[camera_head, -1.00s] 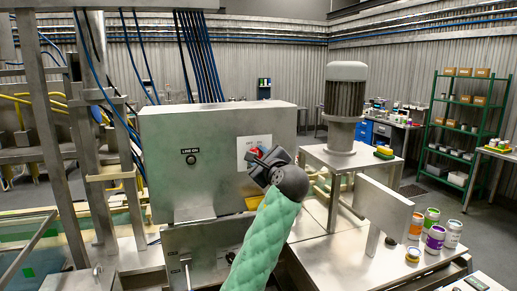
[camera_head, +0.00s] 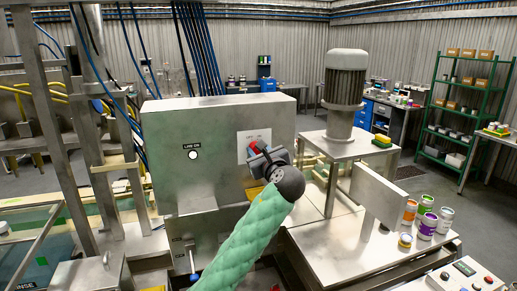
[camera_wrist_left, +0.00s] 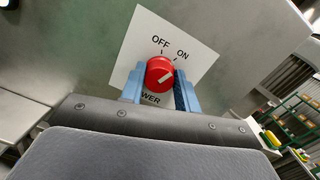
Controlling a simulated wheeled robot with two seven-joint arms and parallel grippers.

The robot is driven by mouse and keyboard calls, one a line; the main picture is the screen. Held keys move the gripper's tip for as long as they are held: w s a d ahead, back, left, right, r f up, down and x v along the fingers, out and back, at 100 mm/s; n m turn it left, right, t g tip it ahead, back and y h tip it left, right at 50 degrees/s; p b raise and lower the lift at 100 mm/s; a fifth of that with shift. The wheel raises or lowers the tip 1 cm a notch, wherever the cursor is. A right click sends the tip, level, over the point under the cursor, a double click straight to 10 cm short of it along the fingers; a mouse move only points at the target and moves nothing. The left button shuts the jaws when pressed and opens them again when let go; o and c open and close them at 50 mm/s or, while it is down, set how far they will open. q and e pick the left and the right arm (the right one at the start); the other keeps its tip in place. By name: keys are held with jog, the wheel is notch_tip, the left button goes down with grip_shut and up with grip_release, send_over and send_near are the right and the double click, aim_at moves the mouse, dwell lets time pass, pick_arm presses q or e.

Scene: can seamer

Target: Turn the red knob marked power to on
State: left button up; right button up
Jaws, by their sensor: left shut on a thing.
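The red power knob (camera_head: 256,146) sits on a white label plate (camera_head: 243,149) on the front of a grey metal cabinet. In the left wrist view the knob (camera_wrist_left: 160,72) shows a pale pointer line slanting up and right, toward the word ON on the plate (camera_wrist_left: 190,38). My left gripper (camera_head: 262,156) is at the knob. Its two blue fingers, seen in the left wrist view (camera_wrist_left: 159,88), stand on either side of the knob and are shut on it. The lower part of the word POWER is partly hidden by the gripper. My right gripper is not in view.
A round LINE ON lamp (camera_head: 193,155) on the cabinet (camera_head: 215,120) glows white. To the right stand a motor (camera_head: 344,95), an upright metal plate (camera_head: 379,190) and several paint cans (camera_head: 427,222). A small control box (camera_head: 466,276) is at the lower right.

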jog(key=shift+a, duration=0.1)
pick_arm(q)
jog(key=o, duration=1)
jog(key=shift+b+v, duration=2.2)
jog(key=shift+v, duration=1.7)
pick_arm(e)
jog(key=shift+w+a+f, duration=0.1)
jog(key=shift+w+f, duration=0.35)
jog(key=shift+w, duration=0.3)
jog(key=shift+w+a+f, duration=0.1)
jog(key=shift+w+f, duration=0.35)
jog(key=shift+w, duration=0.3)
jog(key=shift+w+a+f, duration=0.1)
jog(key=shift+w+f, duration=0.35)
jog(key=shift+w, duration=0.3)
